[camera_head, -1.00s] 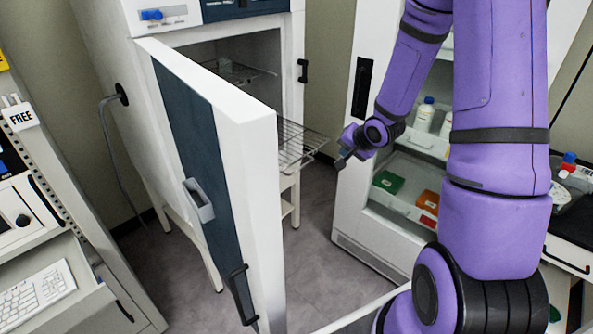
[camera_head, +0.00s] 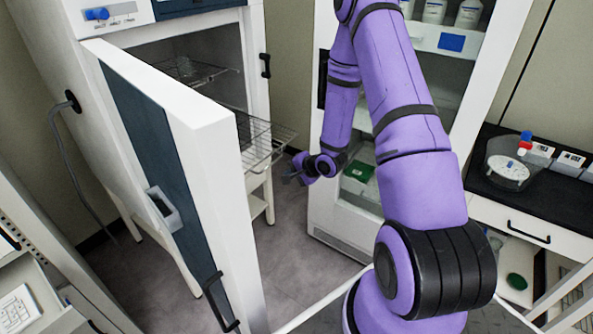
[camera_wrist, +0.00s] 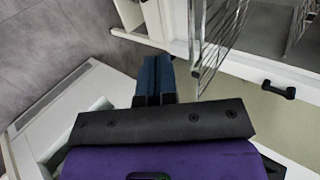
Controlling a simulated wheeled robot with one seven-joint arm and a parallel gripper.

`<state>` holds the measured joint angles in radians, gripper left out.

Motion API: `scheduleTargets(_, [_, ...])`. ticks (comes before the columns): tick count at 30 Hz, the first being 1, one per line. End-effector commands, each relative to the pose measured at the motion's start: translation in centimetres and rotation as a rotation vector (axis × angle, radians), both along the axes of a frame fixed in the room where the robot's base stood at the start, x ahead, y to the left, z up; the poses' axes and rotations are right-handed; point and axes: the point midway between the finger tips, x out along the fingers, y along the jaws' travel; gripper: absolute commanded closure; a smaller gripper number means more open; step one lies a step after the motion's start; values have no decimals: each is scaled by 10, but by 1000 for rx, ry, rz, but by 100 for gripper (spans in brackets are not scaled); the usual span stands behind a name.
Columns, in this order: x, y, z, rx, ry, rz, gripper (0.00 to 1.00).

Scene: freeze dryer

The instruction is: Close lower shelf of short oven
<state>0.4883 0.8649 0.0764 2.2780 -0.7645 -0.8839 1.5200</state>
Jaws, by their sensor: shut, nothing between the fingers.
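The short oven (camera_head: 257,60) stands at the left with its door (camera_head: 205,160) swung wide open toward me. Its lower wire shelf (camera_head: 268,143) is pulled out and juts from the opening on the right. An upper wire shelf (camera_head: 195,72) sits inside. My gripper (camera_head: 288,178) is close to the outer end of the lower shelf, a little below and right of it in the head view. In the wrist view my gripper (camera_wrist: 155,66) is shut and empty, with the wire shelf (camera_wrist: 222,35) just right of the fingers. I cannot tell whether they touch.
The open door stands between my body and the oven's front. A white cabinet (camera_head: 335,228) with bottles and boxes is right of my gripper. A black-topped bench (camera_head: 545,195) is at far right. Grey floor (camera_head: 305,265) is free between oven and cabinet.

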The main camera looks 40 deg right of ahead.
Motion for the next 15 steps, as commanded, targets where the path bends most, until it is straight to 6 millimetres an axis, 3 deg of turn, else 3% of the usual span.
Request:
scheduleTargets(7, [34,14,-27,-1,0,3,100])
scheduleTargets(15, [63,24,-18,-3,-2,2,100])
